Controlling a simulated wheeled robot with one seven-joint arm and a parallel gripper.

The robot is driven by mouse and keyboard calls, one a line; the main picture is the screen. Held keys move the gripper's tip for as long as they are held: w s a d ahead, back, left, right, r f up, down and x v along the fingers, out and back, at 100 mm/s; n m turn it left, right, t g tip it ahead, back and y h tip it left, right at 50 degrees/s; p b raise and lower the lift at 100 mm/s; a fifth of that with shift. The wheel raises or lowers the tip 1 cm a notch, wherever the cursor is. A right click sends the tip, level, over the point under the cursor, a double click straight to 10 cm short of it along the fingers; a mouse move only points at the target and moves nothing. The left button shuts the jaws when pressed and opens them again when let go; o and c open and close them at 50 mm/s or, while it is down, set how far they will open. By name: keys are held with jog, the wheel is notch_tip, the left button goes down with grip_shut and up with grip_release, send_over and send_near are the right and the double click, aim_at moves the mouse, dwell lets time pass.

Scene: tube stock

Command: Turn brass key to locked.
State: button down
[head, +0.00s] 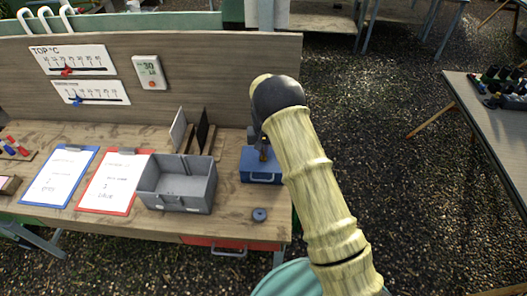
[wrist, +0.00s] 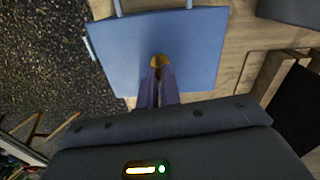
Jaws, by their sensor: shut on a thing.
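A blue box (head: 256,176) with a handle stands at the right end of the wooden bench. In the wrist view the blue box (wrist: 195,40) lies straight ahead, with the brass key (wrist: 157,61) on its surface. My gripper (wrist: 160,82) is shut on the brass key, with its two fingers close together around it. In the head view my gripper (head: 263,150) comes down onto the top of the box, and my arm hides part of it. The lock marks and the key's exact angle are too small to tell.
A grey open bin (head: 178,185) stands left of the box, with a dark round disc (head: 259,214) in front. Two clipboards, blue (head: 60,176) and red (head: 114,182), lie further left. Upright panels (head: 203,131) stand behind the bin. The bench's back board (head: 200,60) rises behind.

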jog(key=n+b, duration=0.3)
jog(key=n, duration=0.2)
jog(key=shift+d+f, duration=0.1)
jog(key=n+b, duration=0.2)
jog(key=n, duration=0.3)
jog(key=shift+n, duration=0.3)
jog(key=n, duration=0.6)
jog(key=c, duration=1.6)
grip_release()
notch_tip(320, 180, up, 18)
jog(key=b, duration=0.3)
jog(key=shift+f, duration=0.15)
